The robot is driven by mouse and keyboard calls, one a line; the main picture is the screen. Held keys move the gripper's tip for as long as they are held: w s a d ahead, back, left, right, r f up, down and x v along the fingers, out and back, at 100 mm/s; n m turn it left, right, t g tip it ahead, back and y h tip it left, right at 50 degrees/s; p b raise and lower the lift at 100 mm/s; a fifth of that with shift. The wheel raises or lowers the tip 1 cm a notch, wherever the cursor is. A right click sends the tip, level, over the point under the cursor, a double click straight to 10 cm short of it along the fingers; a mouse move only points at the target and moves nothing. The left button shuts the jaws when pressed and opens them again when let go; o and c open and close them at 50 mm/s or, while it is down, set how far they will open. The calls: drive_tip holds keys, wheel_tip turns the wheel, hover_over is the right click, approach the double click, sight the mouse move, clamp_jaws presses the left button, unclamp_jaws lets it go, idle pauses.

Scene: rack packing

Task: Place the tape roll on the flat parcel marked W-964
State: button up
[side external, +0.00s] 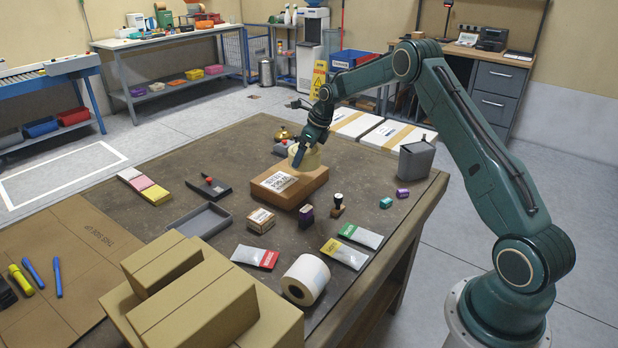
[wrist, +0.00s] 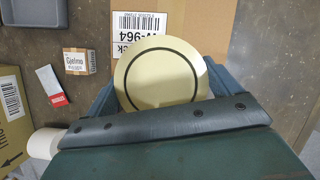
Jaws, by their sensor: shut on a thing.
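The tape roll (side external: 312,160), cream with a dark ring on its face, is held between the jaws of my gripper (side external: 299,160). In the wrist view the tape roll (wrist: 160,75) covers much of the middle, with my gripper's jaws (wrist: 160,90) on either side. The flat brown parcel (side external: 290,190) lies on the table under the roll. In the wrist view the parcel (wrist: 215,25) shows a white label reading W-964, upside down and partly hidden by the roll. The roll is over the parcel's far end; I cannot tell whether it touches the top.
A grey bin (side external: 416,160) stands right of the parcel. A white roll (side external: 305,280), packets and stacked cartons (side external: 215,310) occupy the near side.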

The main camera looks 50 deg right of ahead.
sight(313, 151)
drive_tip(key=shift+f, duration=2.85)
drive_tip(key=shift+f, duration=0.1)
drive_tip(key=o, duration=0.8)
drive_tip(key=shift+o, duration=0.2)
drive_tip(key=v, duration=1.2)
drive_tip(key=shift+w, duration=0.1)
